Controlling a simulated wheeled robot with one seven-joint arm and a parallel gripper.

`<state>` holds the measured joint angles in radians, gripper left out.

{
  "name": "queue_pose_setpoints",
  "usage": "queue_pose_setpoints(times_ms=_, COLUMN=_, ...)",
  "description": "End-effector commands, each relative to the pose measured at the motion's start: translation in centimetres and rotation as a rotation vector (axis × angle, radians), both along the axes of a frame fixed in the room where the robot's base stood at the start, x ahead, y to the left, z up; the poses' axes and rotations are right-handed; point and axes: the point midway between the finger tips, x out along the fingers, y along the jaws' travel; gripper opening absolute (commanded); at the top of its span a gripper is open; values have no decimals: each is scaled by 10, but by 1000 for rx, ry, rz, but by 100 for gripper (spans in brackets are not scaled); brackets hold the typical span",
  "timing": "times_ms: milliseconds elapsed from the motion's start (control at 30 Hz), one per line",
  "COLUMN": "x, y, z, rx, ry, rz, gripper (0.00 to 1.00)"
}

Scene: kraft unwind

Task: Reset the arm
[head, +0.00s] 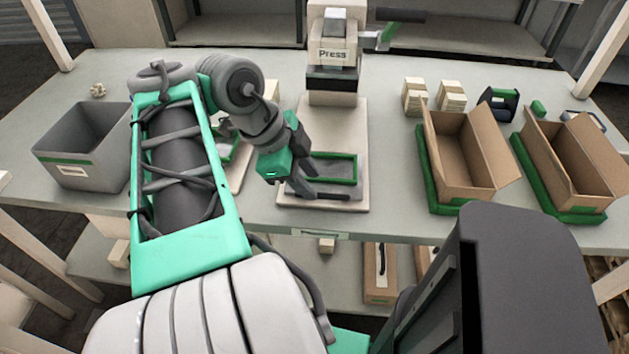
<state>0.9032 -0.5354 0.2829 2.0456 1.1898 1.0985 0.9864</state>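My arm reaches forward over the left half of the workbench (390,215), bent at the elbow, with its green and grey links in the head view. My gripper (312,188) points right and down in front of the press (335,60). Its dark fingers are beside the green-rimmed tray (338,158) at the press base. The fingers look spread apart, with nothing visible between them. Whether they touch the tray cannot be told from this view.
A grey bin (85,165) stands at the left. Two open cardboard boxes (462,150) (575,160) sit in green trays at the right. Small stacks (415,97) and a tape dispenser (498,104) lie behind them. The bench front between press and boxes is clear.

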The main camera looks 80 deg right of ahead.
Motion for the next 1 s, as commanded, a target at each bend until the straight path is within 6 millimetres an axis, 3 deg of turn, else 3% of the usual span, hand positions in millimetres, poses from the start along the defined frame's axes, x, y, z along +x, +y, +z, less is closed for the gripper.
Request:
queue_pose_setpoints(times_ms=33, x=5, y=2, z=15, rx=0, ry=0, rz=3, gripper=34)
queue_pose_setpoints(times_ms=200, x=14, y=8, z=36, rx=1, ry=0, rz=2, gripper=34)
queue_pose_setpoints(times_ms=667, x=18, y=9, z=38, rx=6, ry=3, rz=30, gripper=34)
queue_pose_setpoints(times_ms=767, x=48, y=6, z=38, rx=41, ry=27, rz=283, gripper=34)
queue_pose_setpoints(times_ms=867, x=115, y=16, z=34, rx=103, ry=86, rz=805, gripper=34)
queue_pose_setpoints(times_ms=900, x=147, y=28, z=30, rx=128, ry=116, rz=1052, gripper=34)
queue_pose_setpoints(times_ms=967, x=192, y=57, z=24, rx=157, ry=160, rz=1416, gripper=34)
queue_pose_setpoints(times_ms=1000, x=217, y=81, z=19, rx=171, ry=188, rz=1648, gripper=34)
